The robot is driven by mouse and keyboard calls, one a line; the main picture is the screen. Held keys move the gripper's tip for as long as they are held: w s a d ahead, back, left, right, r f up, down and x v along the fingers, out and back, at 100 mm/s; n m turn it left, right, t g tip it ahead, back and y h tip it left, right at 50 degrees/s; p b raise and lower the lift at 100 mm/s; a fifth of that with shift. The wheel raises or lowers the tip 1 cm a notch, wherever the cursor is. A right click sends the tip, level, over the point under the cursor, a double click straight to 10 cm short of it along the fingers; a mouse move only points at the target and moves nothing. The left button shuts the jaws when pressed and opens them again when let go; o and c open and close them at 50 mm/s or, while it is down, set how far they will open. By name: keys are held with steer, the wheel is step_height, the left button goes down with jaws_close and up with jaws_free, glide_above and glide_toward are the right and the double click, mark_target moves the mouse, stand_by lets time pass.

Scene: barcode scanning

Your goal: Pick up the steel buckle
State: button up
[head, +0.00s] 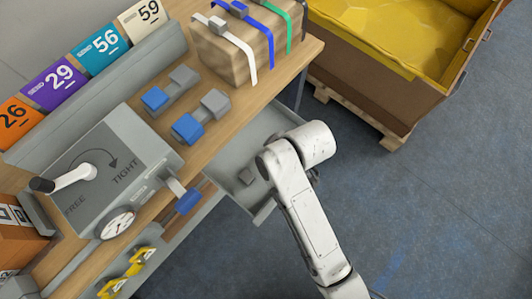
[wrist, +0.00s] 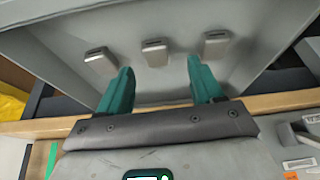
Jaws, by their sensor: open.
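Three small grey metal buckles lie in a row in an open grey drawer (head: 225,140) in the wrist view: a left one (wrist: 100,60), a middle one (wrist: 154,53) and a right one (wrist: 216,44). In the wrist view the middle buckle appears between and just beyond the fingertips. The head view hides the fingers behind my white arm.
The drawer is pulled out from under a wooden bench (head: 215,135). On the bench are a strapped carton (head: 240,55), blue-and-grey blocks (head: 200,115) and a grey lever box (head: 110,165). A yellow-lined crate (head: 400,90) stands on a pallet. The blue floor (head: 430,220) at right is clear.

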steer(key=shift+w+x, duration=0.15)
steer(key=shift+x, duration=0.95)
steer(key=shift+w+x, duration=0.15)
steer(key=shift+x, duration=1)
steer(key=shift+r, duration=0.1)
steer(key=shift+c, duration=0.5)
steer(key=c, duration=1)
